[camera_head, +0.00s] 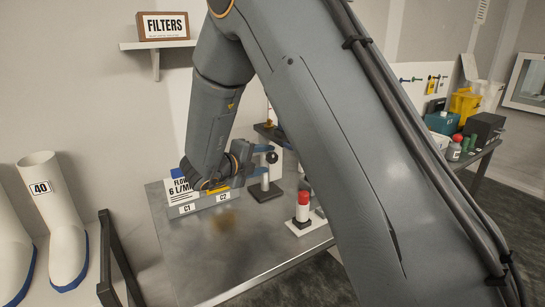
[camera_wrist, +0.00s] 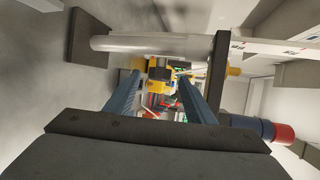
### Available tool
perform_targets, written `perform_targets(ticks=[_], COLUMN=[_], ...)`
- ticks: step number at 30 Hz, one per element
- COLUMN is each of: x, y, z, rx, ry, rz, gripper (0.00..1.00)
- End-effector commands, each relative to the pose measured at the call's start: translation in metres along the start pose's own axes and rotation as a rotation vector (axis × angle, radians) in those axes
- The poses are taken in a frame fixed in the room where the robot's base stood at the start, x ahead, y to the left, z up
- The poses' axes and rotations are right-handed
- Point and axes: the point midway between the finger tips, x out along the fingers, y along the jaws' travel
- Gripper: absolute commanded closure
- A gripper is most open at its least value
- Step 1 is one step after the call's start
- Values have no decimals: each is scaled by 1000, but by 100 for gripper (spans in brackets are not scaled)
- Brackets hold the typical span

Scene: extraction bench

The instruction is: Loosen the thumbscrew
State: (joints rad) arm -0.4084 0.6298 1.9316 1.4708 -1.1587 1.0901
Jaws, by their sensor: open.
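My gripper (camera_head: 262,160) is open over the bench, its two blue fingers one above the other in the head view. A dark round knob (camera_head: 271,157) shows near the fingertips, above a white post (camera_head: 265,180) on a black base. I cannot tell whether this knob is the thumbscrew, or whether the fingers touch it. In the wrist view the open gripper (camera_wrist: 163,95) has no object clearly held between its fingers. A pale post (camera_wrist: 150,43) with a dark base lies across the top of that view, beside the fingers, meeting a dark plate (camera_wrist: 217,75).
A grey block labelled C1 and C2 (camera_head: 205,203) bears a flow sign under my wrist. A red-capped white post (camera_head: 303,205) stands right of the black base. The metal bench (camera_head: 235,255) is clear in front. White boots (camera_head: 62,225) stand at left. My arm hides much of the middle.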

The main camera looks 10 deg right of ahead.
Motion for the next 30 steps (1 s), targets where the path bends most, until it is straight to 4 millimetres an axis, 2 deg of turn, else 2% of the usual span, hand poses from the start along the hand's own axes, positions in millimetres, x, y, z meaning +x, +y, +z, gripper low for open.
perform_targets(ticks=[3, 9, 20, 27, 30], x=[20, 41, 47, 47, 47], y=[-1, -1, 0, 0, 0], z=[-1, 0, 1, 0, 0], rx=[-1, -1, -1, -2, -2], ry=[2, 0, -3, -2, -2], rz=[1, 1, 1, 1, 1], gripper=[51, 51, 51, 89, 92])
